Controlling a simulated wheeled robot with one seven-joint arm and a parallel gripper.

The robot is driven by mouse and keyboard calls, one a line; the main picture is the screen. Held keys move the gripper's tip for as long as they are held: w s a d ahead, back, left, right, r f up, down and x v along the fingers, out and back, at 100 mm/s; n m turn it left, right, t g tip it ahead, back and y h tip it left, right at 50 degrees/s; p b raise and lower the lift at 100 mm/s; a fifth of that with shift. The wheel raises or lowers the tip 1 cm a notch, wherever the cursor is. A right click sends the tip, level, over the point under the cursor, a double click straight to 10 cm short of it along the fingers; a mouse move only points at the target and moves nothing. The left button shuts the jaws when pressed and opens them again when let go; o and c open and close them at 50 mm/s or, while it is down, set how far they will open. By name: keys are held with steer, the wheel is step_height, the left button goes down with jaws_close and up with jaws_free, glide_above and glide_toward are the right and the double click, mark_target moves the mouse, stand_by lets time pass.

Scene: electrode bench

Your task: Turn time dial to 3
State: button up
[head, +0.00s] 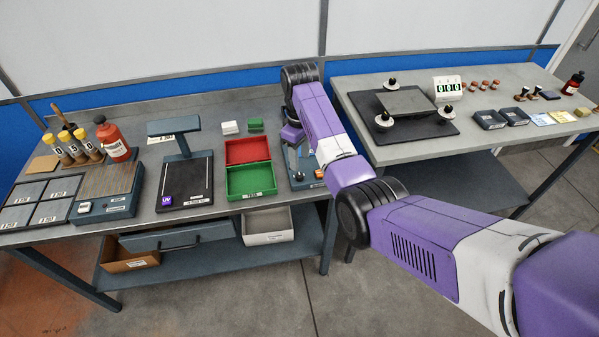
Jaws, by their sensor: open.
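No dial marked as time can be made out, and no dial setting can be read. A blue-grey device (305,183) stands at the right end of the left bench, partly hidden behind my arm. Small fittings show on it, one of them orange, too small to identify. My gripper (299,150) points down over this device. It is open, mostly covered by my own arm links, and I cannot tell whether it touches anything. A hotplate-like box (122,204) with small controls on its front stands at the left of the same bench.
A UV lamp stand (187,168) and a red-and-green open box (251,182) stand left of the device. A red bottle (115,145) and several vials are at the back left. The right bench (400,152) holds a black platform (400,112) and a counter (447,88).

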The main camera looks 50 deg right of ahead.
mark_target(300, 175)
step_height(300, 175, down, 7)
steer(key=shift+f, duration=0.1)
stand_by(0.3)
jaws_close()
